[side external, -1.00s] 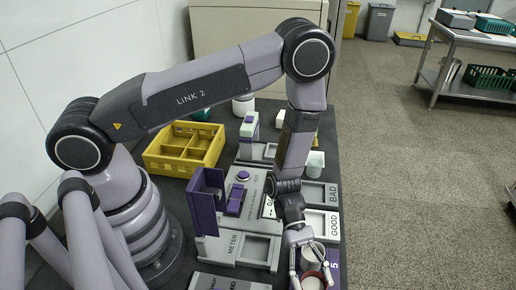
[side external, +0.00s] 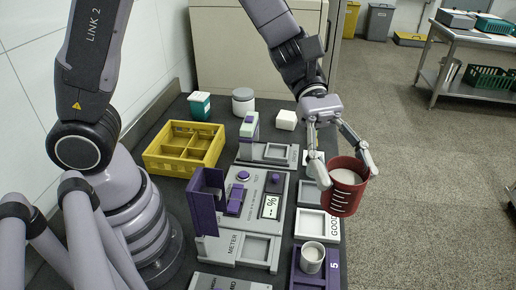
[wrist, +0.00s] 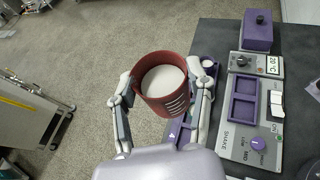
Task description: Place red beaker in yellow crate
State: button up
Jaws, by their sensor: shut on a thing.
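The red beaker (side external: 341,197) has white contents and pale marks on its side. It is held up in the air at the right edge of the bench, roughly upright with a slight tilt. My gripper (side external: 346,176) is shut on it, one finger on each side. In the wrist view the red beaker (wrist: 155,103) sits between both fingers. The yellow crate (side external: 165,163) stands on the bench to the left, beyond the purple-panelled meter. It has several compartments, and those I can see look empty.
A white cup (side external: 312,256) stands on the purple tray marked 5 (side external: 331,268). The meter (side external: 235,246) with its upright purple panel (side external: 207,190) stands between beaker and crate. A green-and-white container (side external: 200,106) and a grey jar (side external: 243,103) stand behind. The shaker (wrist: 252,150) shows in the wrist view.

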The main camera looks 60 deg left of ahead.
notch_tip(320, 180, up, 7)
jog(key=m+y, duration=2.5)
jog(key=m, duration=0.3)
send_over(190, 144)
jog(key=s+d, duration=0.3)
jog(key=d, duration=0.1)
jog(key=shift+n+g, duration=0.3)
jog(key=shift+g, duration=0.1)
notch_tip(190, 144, down, 34)
jog(key=shift+a+f, duration=0.1)
